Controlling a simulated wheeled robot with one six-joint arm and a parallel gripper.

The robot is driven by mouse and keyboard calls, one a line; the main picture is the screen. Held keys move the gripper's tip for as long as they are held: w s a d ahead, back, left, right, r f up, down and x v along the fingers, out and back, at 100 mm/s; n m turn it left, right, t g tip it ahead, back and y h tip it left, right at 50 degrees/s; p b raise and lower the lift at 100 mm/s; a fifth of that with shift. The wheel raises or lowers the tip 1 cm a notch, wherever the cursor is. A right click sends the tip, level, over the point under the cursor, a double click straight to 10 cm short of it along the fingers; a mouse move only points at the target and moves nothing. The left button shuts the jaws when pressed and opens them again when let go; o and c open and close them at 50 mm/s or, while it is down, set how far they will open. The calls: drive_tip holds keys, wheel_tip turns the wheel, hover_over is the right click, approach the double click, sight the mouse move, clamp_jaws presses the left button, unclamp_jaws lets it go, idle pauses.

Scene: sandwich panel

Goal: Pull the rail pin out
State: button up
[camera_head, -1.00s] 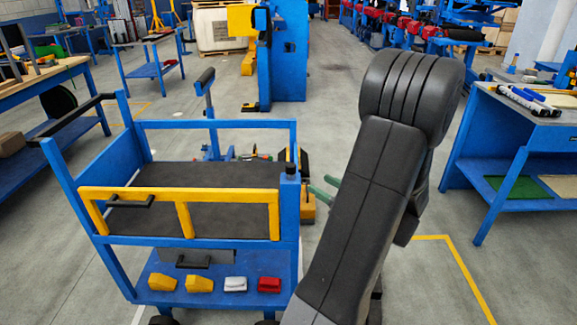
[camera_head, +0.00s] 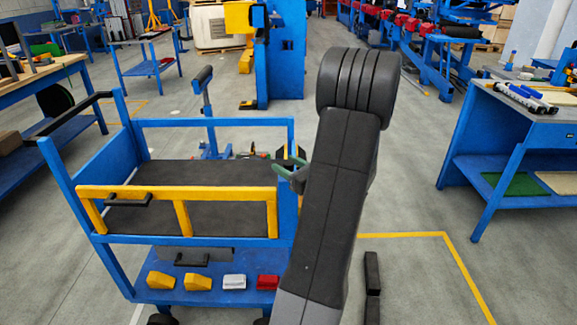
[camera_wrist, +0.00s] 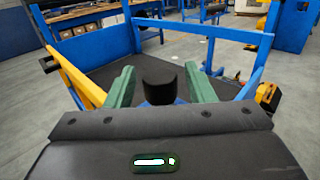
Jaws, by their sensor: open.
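The rail pin (camera_wrist: 160,82) is a black round knob on the blue corner post of the cart (camera_head: 215,123), at the right end of the yellow rail (camera_head: 182,220). In the wrist view it stands upright between the two green fingers of my gripper (camera_wrist: 161,70). The fingers are open, one on each side, with a gap visible around the knob. In the head view my gripper (camera_head: 292,175) is at the post's top and the pin is mostly hidden by it and my arm.
The cart's lower shelf (camera_head: 215,268) holds yellow, white and red blocks. A black handle (camera_head: 128,200) sits on the rail's left end. A workbench (camera_head: 515,130) stands at the right.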

sight(289, 163)
clamp_jaws()
drive_tip(key=shift+r+p, duration=1)
drive_tip(key=shift+r, duration=0.55)
drive_tip(key=shift+c, duration=0.3)
unclamp_jaws()
drive_tip(key=shift+o, duration=0.3)
drive_tip(key=shift+d, duration=0.15)
drive_tip(key=v, duration=1.3)
drive_tip(key=shift+s+d+b, duration=0.2)
drive_tip(key=shift+s+b, duration=0.1)
